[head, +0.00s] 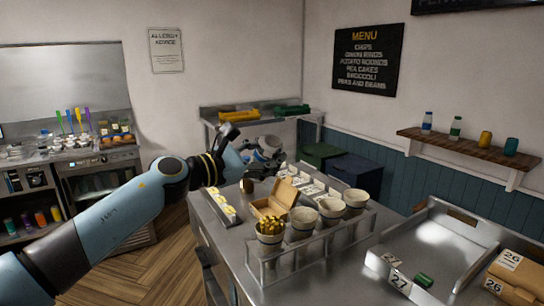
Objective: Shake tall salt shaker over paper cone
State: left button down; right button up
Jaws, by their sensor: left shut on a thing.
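My left arm reaches in from the left, and its left gripper (262,156) is above the far left part of the steel counter. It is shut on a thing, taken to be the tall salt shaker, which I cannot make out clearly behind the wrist. A paper cone filled with yellow chips (270,229) stands upright at the near left end of a metal rack (312,262). The gripper is beyond this cone, up and slightly to the left, and apart from it. My right gripper is not in view.
Pale cups (331,209) stand in the rack right of the cone. A brown carton (272,207) is behind them. A small brown item (247,185) is below the gripper. A steel basin (437,245) is at right.

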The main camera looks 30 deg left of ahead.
pick_arm(q)
jog(key=f+m+b, duration=0.1)
jog(key=b, duration=0.1)
jog(key=a+f+m+b, duration=0.1)
jog(key=m+b, duration=0.1)
jog(key=f+m+b, duration=0.1)
jog(key=m+b, duration=0.1)
jog(key=shift+w+a+f, duration=0.15)
jog(key=shift+w+a, duration=0.15)
jog(key=m+b, duration=0.2)
jog(key=f+m+b, duration=0.1)
jog(key=m+b, duration=0.1)
jog(key=b, duration=0.1)
jog(key=shift+b, duration=0.3)
jog(key=m+b, duration=0.2)
jog(key=b, duration=0.2)
jog(key=f+m+b, duration=0.1)
jog(key=m+b, duration=0.2)
jog(key=b, duration=0.1)
jog(key=m+b, duration=0.2)
jog(key=b, duration=0.2)
jog(key=shift+f+m, duration=0.3)
jog(key=shift+m, duration=0.1)
jog(key=shift+m+b, duration=0.4)
jog(key=shift+b, duration=0.3)
jog(key=shift+r, duration=0.25)
notch_tip(320, 180, up, 4)
jog(key=shift+f, duration=0.1)
notch_tip(320, 180, down, 4)
